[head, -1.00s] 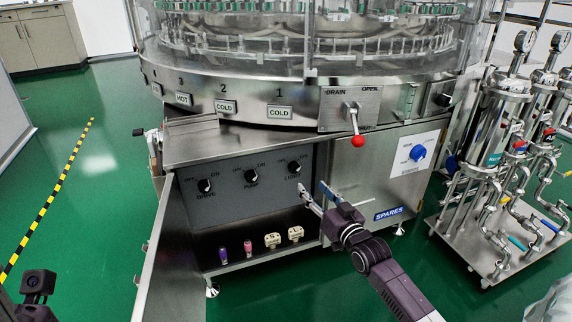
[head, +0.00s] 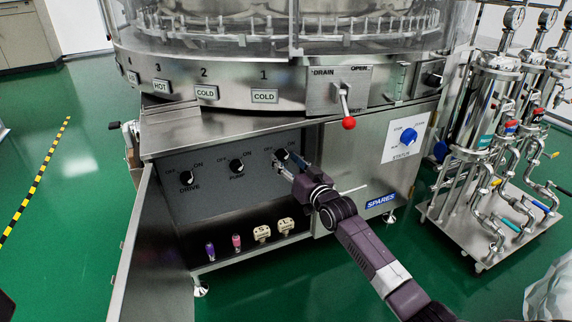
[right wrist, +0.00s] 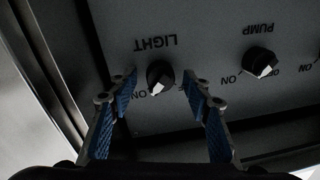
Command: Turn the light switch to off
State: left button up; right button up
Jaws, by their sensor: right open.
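The light switch (head: 281,154) is a black rotary knob with a white pointer, rightmost of three on the grey panel. In the right wrist view, where the lettering is upside down, the knob (right wrist: 160,76) sits under the LIGHT label, its white pointer towards the ON side. My right gripper (head: 284,168) is at the panel just below the knob in the head view. In the right wrist view the blue-padded fingers (right wrist: 162,92) are spread apart, one on each side of the knob, with gaps showing. My left gripper is not in view.
The pump knob (head: 236,166) and drive knob (head: 187,178) are on the same panel. A red-tipped drain lever (head: 348,122) is above right. An open metal door (head: 135,245) stands left. Small spares (head: 262,232) sit on the shelf below.

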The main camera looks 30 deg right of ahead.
jog(key=shift+w, duration=0.15)
jog(key=shift+c, duration=0.3)
jog(key=c, duration=1.1)
jog(key=shift+r, duration=0.1)
